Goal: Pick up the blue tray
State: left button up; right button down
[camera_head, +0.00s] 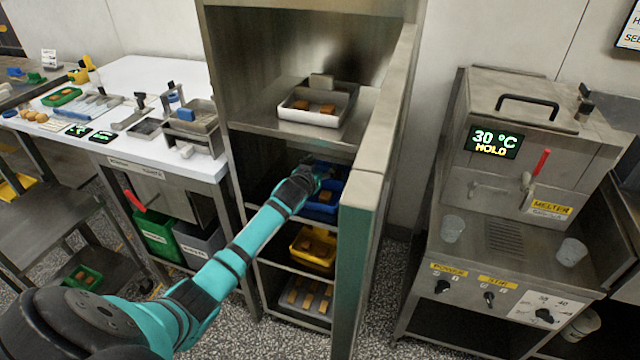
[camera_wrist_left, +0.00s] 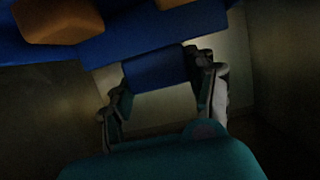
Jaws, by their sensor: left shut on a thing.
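The blue tray (camera_head: 322,212) is on a middle shelf of the tall metal cabinet, below the white tray. It holds orange-brown blocks, one showing at the upper left of the left wrist view (camera_wrist_left: 60,20). My left arm reaches into the cabinet. My left gripper (camera_head: 318,176) is at the tray's near upper part. In the left wrist view the fingers (camera_wrist_left: 160,85) are closed on a blue tab of the blue tray (camera_wrist_left: 155,68). The fingertip contact is dim and partly hidden. My right gripper is not in view.
A white tray (camera_head: 314,107) sits on the shelf above, and a yellow tray (camera_head: 313,248) on the shelf below. The open cabinet door (camera_head: 375,150) stands close at the right of my arm. A melter (camera_head: 545,150) is further right, a worktable (camera_head: 150,75) left.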

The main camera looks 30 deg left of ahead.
pick_arm(q)
grip_shut()
jog(key=shift+r, duration=0.1)
jog(key=shift+r, duration=0.1)
